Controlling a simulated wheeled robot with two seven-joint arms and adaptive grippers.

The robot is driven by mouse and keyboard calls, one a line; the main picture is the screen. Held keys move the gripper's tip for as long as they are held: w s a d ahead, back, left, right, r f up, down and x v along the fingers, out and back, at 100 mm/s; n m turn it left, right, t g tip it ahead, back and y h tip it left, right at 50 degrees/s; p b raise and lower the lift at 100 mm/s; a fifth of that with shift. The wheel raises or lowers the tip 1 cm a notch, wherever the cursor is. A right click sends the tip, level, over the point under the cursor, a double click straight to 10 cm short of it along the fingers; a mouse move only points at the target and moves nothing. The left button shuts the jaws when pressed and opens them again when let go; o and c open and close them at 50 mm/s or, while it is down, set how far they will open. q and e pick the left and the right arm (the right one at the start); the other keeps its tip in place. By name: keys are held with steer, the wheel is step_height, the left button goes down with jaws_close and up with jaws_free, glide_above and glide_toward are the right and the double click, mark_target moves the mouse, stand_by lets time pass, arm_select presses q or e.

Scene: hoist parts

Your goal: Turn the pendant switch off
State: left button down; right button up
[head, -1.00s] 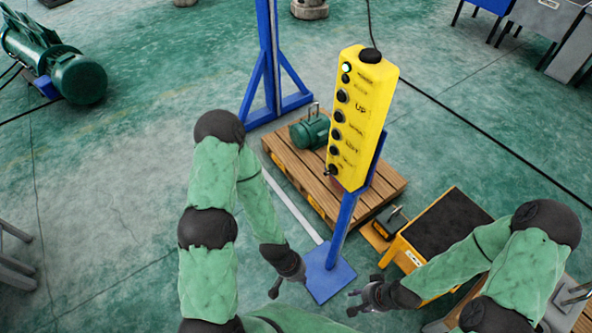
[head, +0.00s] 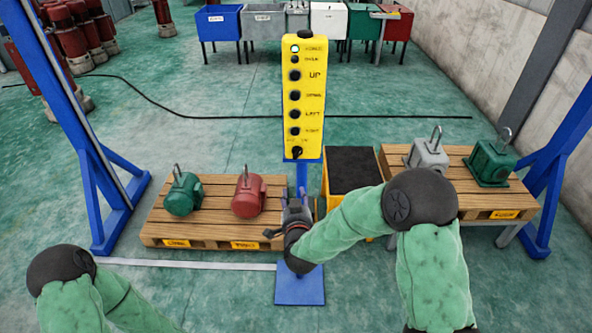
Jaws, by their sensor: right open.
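The yellow pendant (head: 303,95) stands upright in the middle of the head view on a blue post with a square foot. Its face turns toward me, with a column of black buttons beside labels such as UP and LEFT. A lamp (head: 295,49) near its top glows green. The dark switch knob (head: 297,152) is at the bottom of the face; its exact setting is too small to read. My right gripper (head: 292,200) is open and empty, below the knob and apart from it, in front of the post. My left gripper is out of view; only its arm shows at the lower left.
A pallet (head: 215,230) with a green and a red motor lies left of the post. A yellow, black-topped step (head: 352,170) stands right of it. Another pallet (head: 490,205) with grey and green hoist parts is further right. Blue frame legs stand at both sides.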

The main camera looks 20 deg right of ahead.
steer(key=m+t+h, duration=0.2)
glide_toward(298, 156)
steer(key=s, duration=0.1)
steer(key=b+x, duration=0.3)
steer(key=x, duration=0.7)
steer(key=shift+f, duration=0.1)
jaws_close()
